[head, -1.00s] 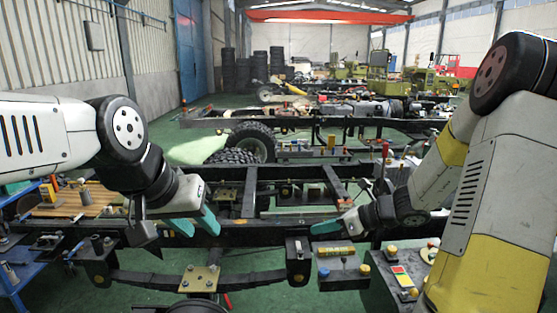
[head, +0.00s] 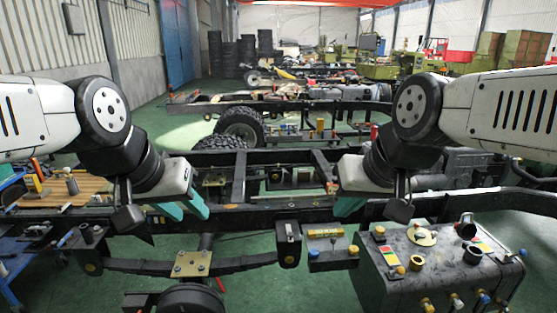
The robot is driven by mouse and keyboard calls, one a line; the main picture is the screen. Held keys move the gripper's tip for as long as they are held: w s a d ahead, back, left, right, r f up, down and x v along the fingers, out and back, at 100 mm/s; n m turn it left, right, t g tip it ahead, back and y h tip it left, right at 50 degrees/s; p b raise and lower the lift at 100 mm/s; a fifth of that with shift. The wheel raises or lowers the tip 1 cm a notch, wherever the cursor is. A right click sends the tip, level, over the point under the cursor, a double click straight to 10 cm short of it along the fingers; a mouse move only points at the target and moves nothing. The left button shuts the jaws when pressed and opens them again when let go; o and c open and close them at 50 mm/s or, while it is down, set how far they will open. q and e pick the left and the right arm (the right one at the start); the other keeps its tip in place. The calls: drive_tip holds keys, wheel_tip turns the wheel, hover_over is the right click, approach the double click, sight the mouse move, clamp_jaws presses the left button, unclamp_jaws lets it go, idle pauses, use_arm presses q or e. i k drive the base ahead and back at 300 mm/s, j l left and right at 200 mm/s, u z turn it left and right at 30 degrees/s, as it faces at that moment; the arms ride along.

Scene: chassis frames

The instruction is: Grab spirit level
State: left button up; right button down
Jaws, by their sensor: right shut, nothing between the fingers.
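A small yellow bar with dark markings, which looks like the spirit level (head: 325,232), lies on a dark ledge near the middle of the head view, beside the chassis rail. My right gripper (head: 347,208) points down just above and to the right of the bar, apart from it, with its teal fingers together and empty. My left gripper (head: 185,209) hangs over the chassis rail at the left, well away from the bar. Its two teal fingers are spread with a gap and nothing shows between them.
The dark chassis frame (head: 265,213) runs across the view. A dark tank (head: 400,290) with several fittings stands at the front right. A workbench with a wooden board (head: 85,192) is at the left. Green floor shows below the rail.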

sight(330, 232)
drive_tip(key=i+l, duration=0.25)
drive_tip(key=i, duration=0.25)
drive_tip(key=i+l, duration=0.3)
drive_tip(key=i, duration=0.2)
